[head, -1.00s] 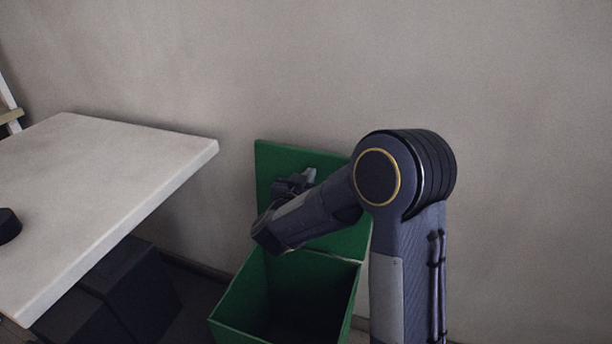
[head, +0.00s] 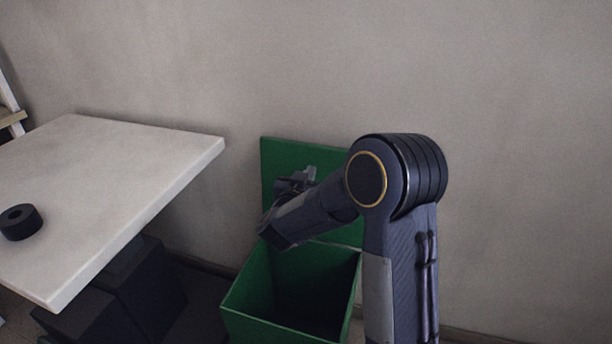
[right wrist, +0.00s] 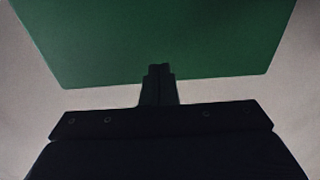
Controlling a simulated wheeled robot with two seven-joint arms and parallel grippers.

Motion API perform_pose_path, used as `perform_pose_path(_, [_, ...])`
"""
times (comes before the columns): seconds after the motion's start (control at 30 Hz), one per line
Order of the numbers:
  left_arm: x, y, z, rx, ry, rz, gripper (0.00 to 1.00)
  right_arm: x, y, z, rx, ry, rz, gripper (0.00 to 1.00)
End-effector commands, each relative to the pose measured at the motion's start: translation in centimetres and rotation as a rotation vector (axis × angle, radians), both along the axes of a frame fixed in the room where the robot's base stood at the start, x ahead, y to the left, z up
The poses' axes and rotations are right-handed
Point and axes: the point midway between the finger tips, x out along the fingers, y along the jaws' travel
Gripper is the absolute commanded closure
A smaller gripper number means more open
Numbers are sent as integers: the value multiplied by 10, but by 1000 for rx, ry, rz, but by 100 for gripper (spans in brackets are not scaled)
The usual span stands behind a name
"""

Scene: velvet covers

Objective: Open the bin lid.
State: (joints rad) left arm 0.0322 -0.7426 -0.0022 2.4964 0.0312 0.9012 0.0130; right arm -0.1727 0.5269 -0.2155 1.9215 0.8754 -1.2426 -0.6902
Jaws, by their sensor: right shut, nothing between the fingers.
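The green bin (head: 252,285) stands on the floor against the wall, its box open at the top and dark inside. Its green lid (head: 285,155) stands raised, about upright, at the back of the bin near the wall. My right arm reaches over the bin, and my right gripper (head: 305,178) is in front of the lid. In the right wrist view the shut, empty fingers (right wrist: 158,72) overlap the lower edge of the green lid (right wrist: 160,40); I cannot tell whether they touch it. The left gripper is not in view.
A white table (head: 110,190) stands at the left, with a black ring-shaped roll (head: 20,222) on it. Dark boxes (head: 140,290) are under the table, left of the bin. The plain wall (head: 400,60) is close behind the bin.

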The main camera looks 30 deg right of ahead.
Motion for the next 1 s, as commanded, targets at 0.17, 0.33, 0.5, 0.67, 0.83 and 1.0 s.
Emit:
perform_pose_path(0.17, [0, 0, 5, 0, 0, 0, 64, -10, 12, 3, 2, 2, 4, 100])
perform_pose_path(0.33, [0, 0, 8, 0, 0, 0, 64, -25, 31, 6, 2, 3, 5, 100])
perform_pose_path(0.5, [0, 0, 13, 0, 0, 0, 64, -44, 52, 9, 2, 3, 6, 100])
perform_pose_path(0.67, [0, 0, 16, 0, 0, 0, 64, -58, 69, 11, 2, 2, 6, 100])
perform_pose_path(0.83, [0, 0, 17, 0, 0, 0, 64, -64, 75, 12, 2, 2, 4, 100])
perform_pose_path(1.0, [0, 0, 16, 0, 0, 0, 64, -64, 75, 12, 12, -1, 11, 100])
